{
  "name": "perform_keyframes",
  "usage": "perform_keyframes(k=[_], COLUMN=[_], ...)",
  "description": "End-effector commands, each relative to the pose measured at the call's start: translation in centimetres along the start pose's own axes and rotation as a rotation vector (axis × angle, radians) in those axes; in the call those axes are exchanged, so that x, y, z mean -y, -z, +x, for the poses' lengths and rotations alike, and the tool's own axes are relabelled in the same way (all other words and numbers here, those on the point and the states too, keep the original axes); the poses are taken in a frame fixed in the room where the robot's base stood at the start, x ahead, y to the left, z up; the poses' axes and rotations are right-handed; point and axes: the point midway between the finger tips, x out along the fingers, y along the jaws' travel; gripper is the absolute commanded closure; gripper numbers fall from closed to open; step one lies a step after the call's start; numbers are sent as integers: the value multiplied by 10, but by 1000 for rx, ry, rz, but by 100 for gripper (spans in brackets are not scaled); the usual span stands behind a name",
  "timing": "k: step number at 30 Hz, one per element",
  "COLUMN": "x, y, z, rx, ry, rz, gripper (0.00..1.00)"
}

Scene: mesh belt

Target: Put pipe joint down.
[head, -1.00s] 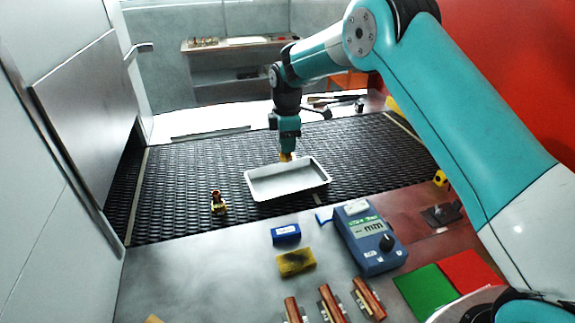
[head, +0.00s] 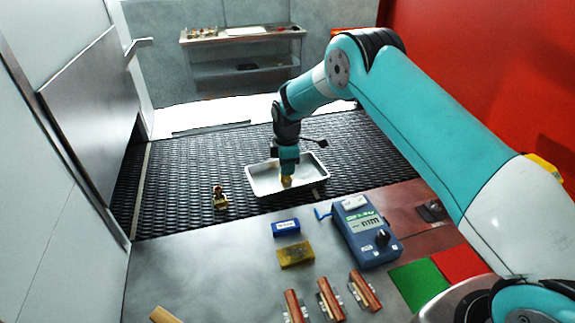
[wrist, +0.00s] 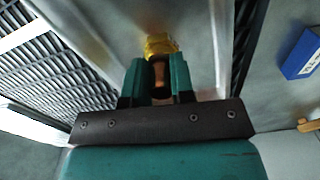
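The pipe joint (head: 286,182) is a small brass-yellow piece at the tip of my gripper (head: 288,176). In the wrist view the pipe joint (wrist: 160,46) shows yellow beyond the teal fingers, with a coppery part between them. My gripper (wrist: 158,75) is shut on it. It points down inside the outline of the white shallow tray (head: 256,184) on the black mesh belt (head: 175,180). I cannot tell whether the pipe joint touches the tray floor.
Another brass fitting (head: 220,198) stands on the belt left of the tray. On the near counter are a blue box (head: 286,227), a yellow sponge (head: 295,255), a blue meter (head: 366,235) and red-brown blocks (head: 330,298). A metal panel (head: 85,120) borders the belt's left side.

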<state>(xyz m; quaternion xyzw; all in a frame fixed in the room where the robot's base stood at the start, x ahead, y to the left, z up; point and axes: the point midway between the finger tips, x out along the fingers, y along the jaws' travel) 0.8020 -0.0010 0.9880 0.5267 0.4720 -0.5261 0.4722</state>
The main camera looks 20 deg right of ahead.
Motion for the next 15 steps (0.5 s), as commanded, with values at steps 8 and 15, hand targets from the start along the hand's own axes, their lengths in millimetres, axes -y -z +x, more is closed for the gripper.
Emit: perform_keyframes(k=[8, 15], x=[0, 0], y=[0, 0], z=[0, -7], rx=[0, 0], ry=[1, -2], rz=[0, 0], gripper=[52, 52])
